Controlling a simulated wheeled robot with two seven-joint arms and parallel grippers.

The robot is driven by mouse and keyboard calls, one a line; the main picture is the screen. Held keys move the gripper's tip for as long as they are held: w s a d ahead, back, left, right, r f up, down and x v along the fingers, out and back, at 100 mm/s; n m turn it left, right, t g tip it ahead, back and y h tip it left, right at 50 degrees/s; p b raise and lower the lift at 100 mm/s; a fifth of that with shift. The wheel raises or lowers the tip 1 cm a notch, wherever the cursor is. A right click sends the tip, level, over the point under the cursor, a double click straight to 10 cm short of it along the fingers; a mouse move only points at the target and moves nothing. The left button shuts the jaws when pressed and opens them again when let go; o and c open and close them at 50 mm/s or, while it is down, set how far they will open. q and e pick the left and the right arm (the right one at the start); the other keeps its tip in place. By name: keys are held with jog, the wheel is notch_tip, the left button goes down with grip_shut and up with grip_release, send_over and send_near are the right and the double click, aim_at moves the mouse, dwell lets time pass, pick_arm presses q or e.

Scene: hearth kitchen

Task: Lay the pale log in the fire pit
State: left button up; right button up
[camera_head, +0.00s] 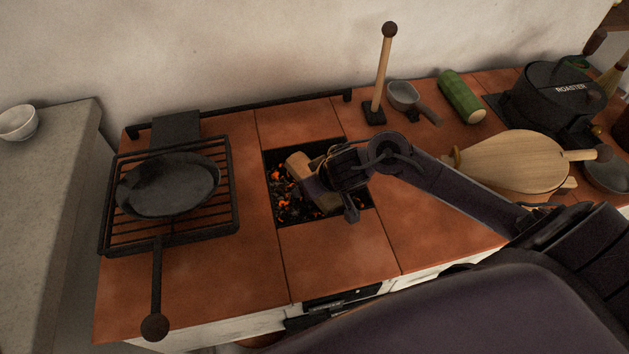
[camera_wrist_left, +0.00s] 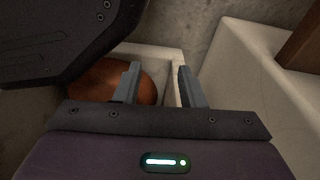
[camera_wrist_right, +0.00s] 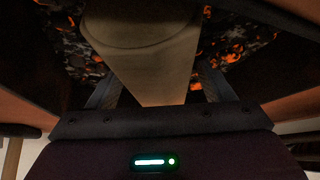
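The pale log (camera_head: 299,164) lies slantwise in the dark fire pit (camera_head: 365,216), among black and glowing orange coals. My right gripper (camera_head: 327,176) is low over the pit, at the log. In the right wrist view the log (camera_wrist_right: 150,60) runs between the two spread fingers (camera_wrist_right: 158,75). A narrow gap with a glint of ember shows beside the right-hand finger, so it looks open around the log. Part of the log is hidden by the gripper in the head view. My left gripper (camera_wrist_left: 158,80) is open and empty, outside the head view.
A black pan (camera_head: 168,186) sits on a grill rack (camera_head: 228,200) left of the pit. A wooden-handled upright tool (camera_head: 382,75), a small grey pot (camera_head: 403,96), a green cylinder (camera_head: 461,97), bellows (camera_head: 515,160) and a roaster (camera_head: 555,98) stand behind and right. Tiles before the pit are clear.

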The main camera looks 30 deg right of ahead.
jog(key=shift+r, duration=0.35)
jog(key=p+v, duration=0.5)
jog(key=v, duration=0.3)
jog(key=shift+s+r, duration=0.15)
jog(key=shift+r, duration=0.2)
jog(key=shift+p+v, duration=0.55)
jog(key=shift+v, duration=0.55)
pick_arm(q)
jog(key=s+a, duration=0.2)
jog(key=s, duration=0.9)
jog(key=shift+g, duration=0.3)
pick_arm(e)
jog(key=shift+s+d+r, duration=0.1)
jog(key=shift+s+r, duration=0.2)
